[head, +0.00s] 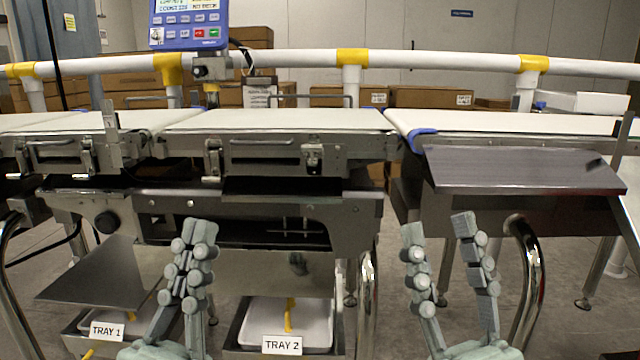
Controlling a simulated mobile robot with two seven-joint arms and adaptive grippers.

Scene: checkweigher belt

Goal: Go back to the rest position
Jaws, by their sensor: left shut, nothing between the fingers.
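My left gripper (194,250) is shut and empty, its fingers pointing up in front of the checkweigher frame, above and between the two trays. My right gripper (440,245) is open and empty, its two fingers apart, below and in front of the dark metal chute plate (520,170). Neither gripper appears to touch anything. The checkweigher belt (285,121) runs across behind both grippers, and its white surface shows nothing on it.
Tray 1 (72,336) and tray 2 (238,335) sit low in front; tray 2 holds a yellow item (289,315). A sloped plate (95,275) is above tray 1. A blue control panel (188,25) and white guard rail (270,58) stand behind. Curved metal tubes (527,270) flank the right side.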

